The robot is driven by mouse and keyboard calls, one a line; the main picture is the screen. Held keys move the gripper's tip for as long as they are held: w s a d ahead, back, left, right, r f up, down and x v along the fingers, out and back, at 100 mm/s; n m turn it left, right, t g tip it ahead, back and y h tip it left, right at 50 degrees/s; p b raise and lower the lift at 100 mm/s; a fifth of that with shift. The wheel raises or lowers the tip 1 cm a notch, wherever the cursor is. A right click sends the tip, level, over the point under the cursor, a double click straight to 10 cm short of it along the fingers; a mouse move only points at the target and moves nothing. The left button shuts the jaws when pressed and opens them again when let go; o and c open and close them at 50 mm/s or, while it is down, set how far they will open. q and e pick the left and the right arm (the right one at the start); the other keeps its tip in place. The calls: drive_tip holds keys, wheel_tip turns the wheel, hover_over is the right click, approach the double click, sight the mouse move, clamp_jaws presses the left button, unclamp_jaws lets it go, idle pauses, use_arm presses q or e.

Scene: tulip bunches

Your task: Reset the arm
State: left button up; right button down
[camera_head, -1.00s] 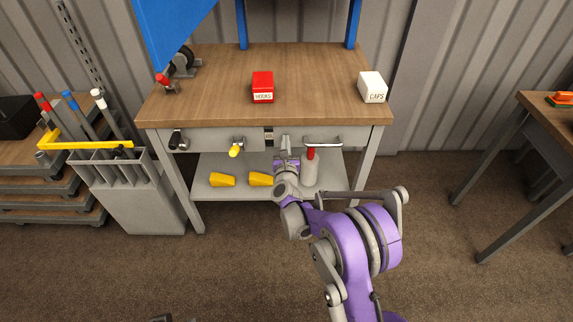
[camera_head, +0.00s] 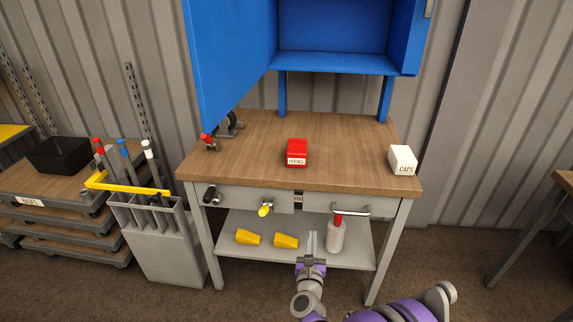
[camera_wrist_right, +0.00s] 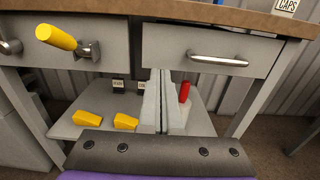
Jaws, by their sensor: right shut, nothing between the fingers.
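My right gripper (camera_head: 312,244) is shut and empty. It stands in front of the workbench's lower shelf, below the drawers, with its purple and grey arm coming up from the bottom edge. In the right wrist view its two grey fingers (camera_wrist_right: 163,103) are together and point up, in front of the gap between the two drawer fronts. My left gripper does not show in either view.
The workbench (camera_head: 350,168) carries a red box (camera_head: 297,152) and a white box (camera_head: 403,159). Its lower shelf holds two yellow wedges (camera_head: 286,241) and a white, red-topped bottle (camera_head: 336,237). An open blue cabinet (camera_head: 335,62) hangs above. A grey bin (camera_head: 160,250) stands left.

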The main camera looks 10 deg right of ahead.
drive_tip(key=s+a+r+n+g+y, duration=0.25)
drive_tip(key=s+n, duration=0.25)
drive_tip(key=n, duration=0.5)
drive_tip(key=s+a+r+n+g+y, duration=0.2)
drive_tip(key=s+r+n+y, duration=0.25)
drive_tip(key=n, duration=0.55)
drive_tip(key=s+d+f+n+g+h, duration=0.1)
drive_tip(key=s+d+f+n+g, duration=0.15)
drive_tip(key=s+n, duration=0.5)
drive_tip(key=s+d+f+n+g+h, duration=0.1)
drive_tip(key=s+d+f+n+g, duration=0.3)
drive_tip(key=s, duration=0.7)
drive_tip(key=s+d+f+n+g+h, duration=0.1)
drive_tip(key=s+n+g, duration=0.1)
drive_tip(key=s+n, duration=0.65)
use_arm(q)
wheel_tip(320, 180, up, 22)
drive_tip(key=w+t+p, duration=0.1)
drive_tip(key=p, duration=1.8)
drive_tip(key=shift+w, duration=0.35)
use_arm(e)
wheel_tip(320, 180, up, 23)
drive_tip(key=m, duration=0.1)
drive_tip(key=shift+w+f+t, duration=0.15)
drive_tip(key=shift+w+t, duration=0.25)
